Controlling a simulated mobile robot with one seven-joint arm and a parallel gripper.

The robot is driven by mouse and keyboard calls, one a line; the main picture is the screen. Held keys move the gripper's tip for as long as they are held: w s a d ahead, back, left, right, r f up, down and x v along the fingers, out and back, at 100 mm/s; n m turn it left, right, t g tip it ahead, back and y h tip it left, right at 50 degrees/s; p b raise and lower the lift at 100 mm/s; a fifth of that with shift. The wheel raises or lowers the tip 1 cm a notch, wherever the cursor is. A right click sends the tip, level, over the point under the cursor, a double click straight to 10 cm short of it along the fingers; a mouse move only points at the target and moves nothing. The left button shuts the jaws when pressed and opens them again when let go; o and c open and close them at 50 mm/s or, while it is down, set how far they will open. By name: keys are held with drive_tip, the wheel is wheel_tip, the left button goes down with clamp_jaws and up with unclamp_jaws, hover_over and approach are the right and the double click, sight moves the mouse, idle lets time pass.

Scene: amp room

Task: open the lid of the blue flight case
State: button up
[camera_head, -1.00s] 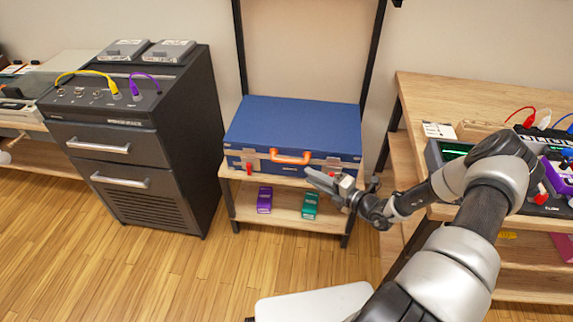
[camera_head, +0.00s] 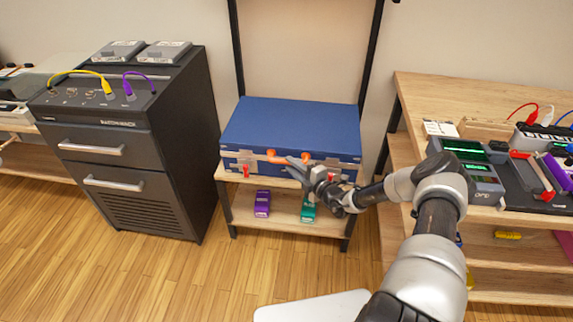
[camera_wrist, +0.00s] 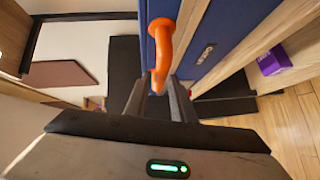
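The blue flight case (camera_head: 290,125) lies on the top board of a small shelf with its lid closed. An orange handle (camera_head: 272,154) and red latches (camera_head: 244,172) are on its front. My gripper (camera_head: 294,164) is at the front of the case, at the handle, and covers the handle's middle. In the wrist view, the fingers of my gripper (camera_wrist: 160,98) are slightly apart. The orange handle (camera_wrist: 164,50) reaches down to the gap between the fingertips. I cannot tell whether the fingers touch it.
Purple (camera_head: 262,203) and green (camera_head: 308,210) boxes lie on the lower board. A dark drawer cabinet (camera_head: 120,160) stands left, with cables and pedals on top. A wooden workbench (camera_head: 420,95) with electronic devices is on the right. The floor in front is partly clear.

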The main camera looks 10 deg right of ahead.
sight(286, 162)
drive_tip(key=shift+b+x, duration=0.3)
drive_tip(key=shift+x, duration=1.55)
clamp_jaws()
drive_tip(key=shift+r, duration=0.1)
